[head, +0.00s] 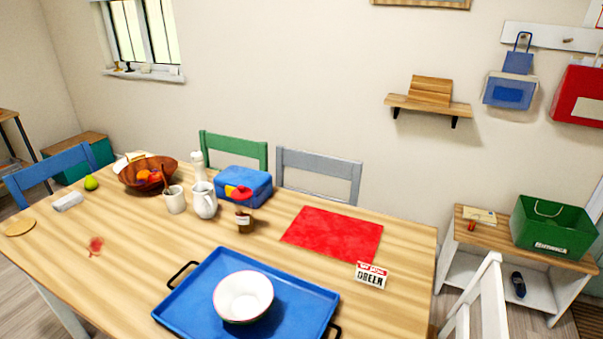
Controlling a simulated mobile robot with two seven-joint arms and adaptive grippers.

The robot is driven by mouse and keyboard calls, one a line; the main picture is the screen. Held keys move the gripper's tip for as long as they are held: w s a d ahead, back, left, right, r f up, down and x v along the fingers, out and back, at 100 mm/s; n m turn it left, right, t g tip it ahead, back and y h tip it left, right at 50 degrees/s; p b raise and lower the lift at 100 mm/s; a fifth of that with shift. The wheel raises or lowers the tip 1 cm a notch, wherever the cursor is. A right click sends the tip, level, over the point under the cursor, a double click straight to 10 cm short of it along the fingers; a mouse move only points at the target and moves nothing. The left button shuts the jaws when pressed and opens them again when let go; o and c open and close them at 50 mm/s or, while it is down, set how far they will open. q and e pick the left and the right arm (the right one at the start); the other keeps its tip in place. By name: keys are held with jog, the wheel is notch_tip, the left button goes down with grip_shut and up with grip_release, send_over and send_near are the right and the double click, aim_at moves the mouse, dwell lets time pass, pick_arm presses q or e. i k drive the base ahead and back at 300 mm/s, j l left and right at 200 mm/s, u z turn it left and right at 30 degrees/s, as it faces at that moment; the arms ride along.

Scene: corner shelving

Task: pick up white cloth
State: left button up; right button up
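A small white rolled or folded item (68,201), which looks like the white cloth, lies on the left part of the wooden table (180,240). It is near a green pear (91,183) and a round wooden coaster (20,227). A red stain (95,246) is on the tabletop to the right of and nearer than the cloth. Neither of my grippers is in the head view.
A blue tray (190,300) with a white bowl (243,297) is at the front. A brown fruit bowl (130,177), white jug (204,200), mug (175,201), jar (244,220) and blue box (243,184) stand behind. A red mat (333,233) lies right. Tabletop around the stain is clear.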

aim_at(73, 198)
jog(key=u, duration=1.55)
jog(key=i+j+z, duration=0.15)
jog(key=z, duration=0.3)
jog(key=i+j+z, duration=0.1)
jog(key=z, duration=0.35)
jog(key=i+j+z, duration=0.1)
jog(key=j+z, duration=0.15)
jog(key=z, duration=0.25)
jog(key=j+z, duration=0.25)
jog(key=z, duration=0.2)
jog(key=j+z, duration=0.2)
jog(key=j, duration=0.45)
jog(key=j+z, duration=0.2)
jog(key=j, duration=0.4)
jog(key=k+j+z, duration=0.2)
jog(key=j, duration=0.45)
jog(key=j+z, duration=0.2)
jog(key=j, duration=0.45)
